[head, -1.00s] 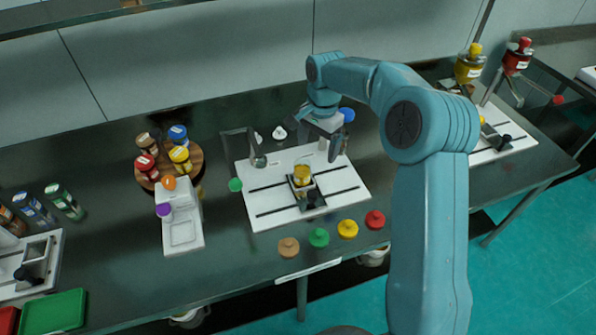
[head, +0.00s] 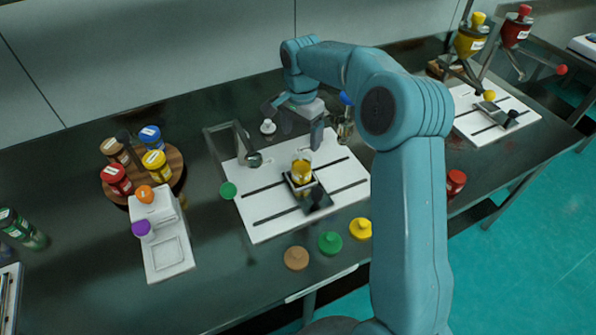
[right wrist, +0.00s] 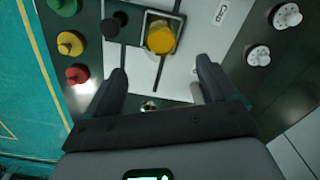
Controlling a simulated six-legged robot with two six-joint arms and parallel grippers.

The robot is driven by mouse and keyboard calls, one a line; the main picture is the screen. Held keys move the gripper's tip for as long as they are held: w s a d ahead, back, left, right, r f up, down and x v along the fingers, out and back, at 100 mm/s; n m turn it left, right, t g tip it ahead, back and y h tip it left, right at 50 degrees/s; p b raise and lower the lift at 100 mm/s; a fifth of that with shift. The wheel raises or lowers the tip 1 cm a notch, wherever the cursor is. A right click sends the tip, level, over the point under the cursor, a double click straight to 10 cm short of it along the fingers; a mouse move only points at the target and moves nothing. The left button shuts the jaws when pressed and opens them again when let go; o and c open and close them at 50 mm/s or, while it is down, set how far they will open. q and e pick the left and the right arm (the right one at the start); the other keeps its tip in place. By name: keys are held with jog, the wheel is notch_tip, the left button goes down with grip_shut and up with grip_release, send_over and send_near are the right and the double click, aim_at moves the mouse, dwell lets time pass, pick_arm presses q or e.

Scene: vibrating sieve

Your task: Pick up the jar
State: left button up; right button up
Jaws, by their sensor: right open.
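The jar (head: 301,170) is clear glass with yellow contents. It stands upright in a small dark square holder on the white slotted board, and it also shows in the right wrist view (right wrist: 160,38). My right gripper (head: 303,128) is open and empty behind and above the jar. In the right wrist view its two fingers (right wrist: 160,72) point toward the jar, which lies beyond the fingertips and apart from them. My left gripper is in neither view.
The white board (head: 258,222) has a bent metal arm (head: 240,143) at its left. Several coloured knobbed lids, such as the green one (head: 330,242), lie in front. A round wooden stand (head: 176,165) with several jars is at left. My right arm hides part of the table.

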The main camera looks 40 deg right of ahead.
aim_at(301, 167)
notch_tip(301, 167, down, 8)
jog(key=shift+r, duration=0.15)
jog(key=shift+s+d+f, duration=0.1)
jog(key=shift+s+f, duration=0.15)
jog(key=shift+f, duration=0.35)
jog(key=f, duration=0.1)
jog(key=f+p, duration=0.1)
jog(key=f, duration=0.3)
jog(key=shift+w+d+f, duration=0.1)
jog(key=shift+w+d, duration=0.05)
jog(key=shift+w, duration=0.1)
jog(key=c, duration=1.2)
jog(key=shift+w+r, duration=0.1)
jog(key=shift+r, duration=0.1)
